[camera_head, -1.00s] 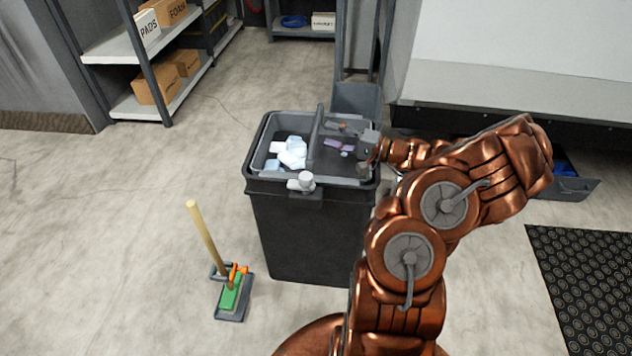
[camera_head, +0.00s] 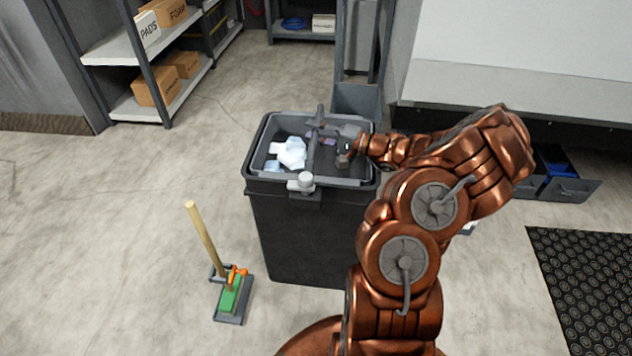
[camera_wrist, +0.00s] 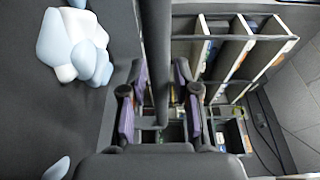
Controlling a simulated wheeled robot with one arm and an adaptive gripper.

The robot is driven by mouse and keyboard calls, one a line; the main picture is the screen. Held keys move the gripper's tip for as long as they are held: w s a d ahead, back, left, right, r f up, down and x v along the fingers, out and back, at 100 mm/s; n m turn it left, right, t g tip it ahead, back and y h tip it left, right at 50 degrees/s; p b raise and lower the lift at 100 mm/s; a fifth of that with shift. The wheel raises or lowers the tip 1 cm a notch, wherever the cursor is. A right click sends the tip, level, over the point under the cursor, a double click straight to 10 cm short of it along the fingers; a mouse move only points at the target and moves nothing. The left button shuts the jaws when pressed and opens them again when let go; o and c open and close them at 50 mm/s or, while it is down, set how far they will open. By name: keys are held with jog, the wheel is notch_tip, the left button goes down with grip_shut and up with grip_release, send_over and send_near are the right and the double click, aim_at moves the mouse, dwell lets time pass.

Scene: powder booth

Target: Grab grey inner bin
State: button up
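The grey inner bin (camera_head: 346,180) sits in the top of a tall black outer bin (camera_head: 300,235). Its dark carry handle (camera_head: 312,152) stands up across the middle. White and pale blue crumpled waste (camera_head: 291,153) lies inside, left of the handle; it also shows at the upper left of the wrist view (camera_wrist: 75,45). My gripper (camera_head: 320,133) is over the bin at the handle. In the wrist view the handle bar (camera_wrist: 155,45) runs between my two purple-padded fingers (camera_wrist: 160,88). They are apart, with gaps on both sides of the bar.
A small green-and-grey tray (camera_head: 233,300) with a wooden-handled tool (camera_head: 205,240) stands on the floor at left. Shelving with boxes (camera_head: 153,85) is at the back left. A black mat (camera_head: 585,285) lies at right.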

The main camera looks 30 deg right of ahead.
grip_shut()
dwell(0.6)
